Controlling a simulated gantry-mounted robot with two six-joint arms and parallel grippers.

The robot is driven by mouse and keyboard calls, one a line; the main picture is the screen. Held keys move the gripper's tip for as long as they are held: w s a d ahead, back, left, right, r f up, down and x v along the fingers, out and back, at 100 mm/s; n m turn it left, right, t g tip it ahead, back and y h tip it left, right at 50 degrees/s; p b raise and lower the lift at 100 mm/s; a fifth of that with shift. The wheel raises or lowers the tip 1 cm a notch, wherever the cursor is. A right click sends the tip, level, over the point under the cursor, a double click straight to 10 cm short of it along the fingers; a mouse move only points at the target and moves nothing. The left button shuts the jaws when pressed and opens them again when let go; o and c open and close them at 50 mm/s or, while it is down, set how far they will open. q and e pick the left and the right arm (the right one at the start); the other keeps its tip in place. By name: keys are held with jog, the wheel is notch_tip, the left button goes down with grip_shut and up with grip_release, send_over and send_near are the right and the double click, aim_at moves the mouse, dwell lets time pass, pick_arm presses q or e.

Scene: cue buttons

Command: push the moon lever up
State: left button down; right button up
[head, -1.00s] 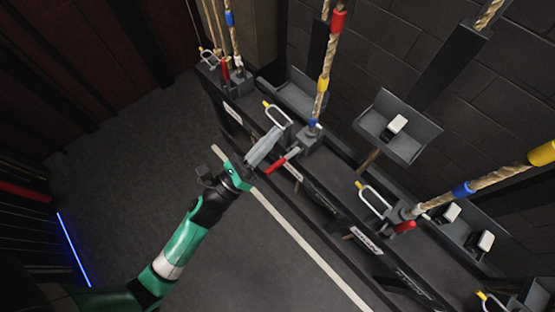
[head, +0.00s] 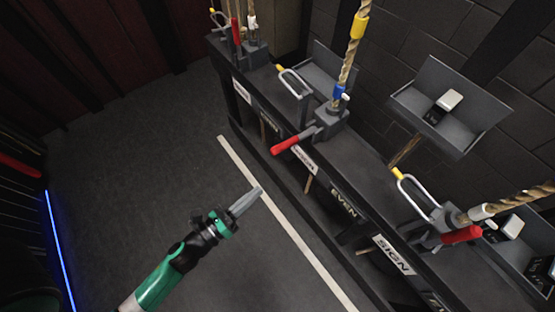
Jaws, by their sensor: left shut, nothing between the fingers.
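A lever with a red handle (head: 297,139) sticks out from a grey block (head: 333,118) on the dark rail in the head view. The white label (head: 305,158) just below it seems to read MOON, but it is small. The handle points out toward the floor side, roughly level or slightly down. My left gripper (head: 246,200) is shut and empty. In the picture it is below and left of the red handle, apart from it, over the floor and the pale line. My right gripper is not in view.
Ropes rise from the blocks. A pale U-shaped bar (head: 294,82) stands beside the lever. The floor at left is clear.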

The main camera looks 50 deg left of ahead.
pick_arm(q)
send_near(295, 140)
notch_tip(295, 140, down, 6)
jog(key=w+d, duration=0.2)
jog(key=shift+w+a+r+p, duration=0.25)
jog(key=shift+a+r+p, duration=0.1)
jog(key=shift+r+p, duration=0.35)
jog(key=shift+w+a+r+p, duration=0.2)
jog(key=shift+a+r+p, duration=0.15)
jog(key=shift+r+p, duration=0.35)
jog(key=shift+w+a+r+p, duration=0.3)
jog(key=shift+r+p, duration=0.2)
jog(key=shift+p, duration=0.4)
jog(key=shift+s, duration=0.1)
